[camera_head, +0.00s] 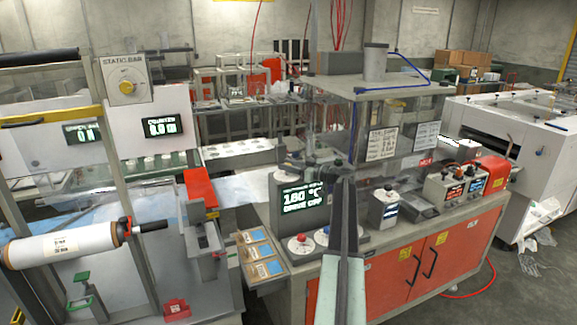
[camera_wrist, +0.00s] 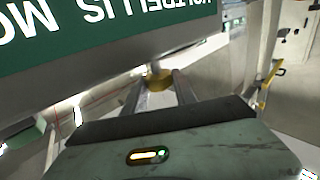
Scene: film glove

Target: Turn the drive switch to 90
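The display unit (camera_head: 297,199) stands on the bench in the middle of the head view; its screen seems to read 160 °C and DRIVE OFF. Low on its front are a white dial with a red centre (camera_head: 300,246) and another with a blue centre (camera_head: 323,235). I cannot tell which is the drive switch. My gripper (camera_head: 344,190) reaches up just right of this unit, its fingers apart. In the wrist view my gripper (camera_wrist: 158,95) is open, with a small yellow round piece (camera_wrist: 157,80) seen between or beyond the fingers; contact cannot be told.
Control boxes (camera_head: 455,187) stand right on the bench, above orange cabinet doors (camera_head: 405,275). A clear-walled enclosure with a grey top (camera_head: 385,88) rises behind my gripper. A static bar knob (camera_head: 127,87) is at upper left. A green sign (camera_wrist: 90,30) fills the wrist view's upper left.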

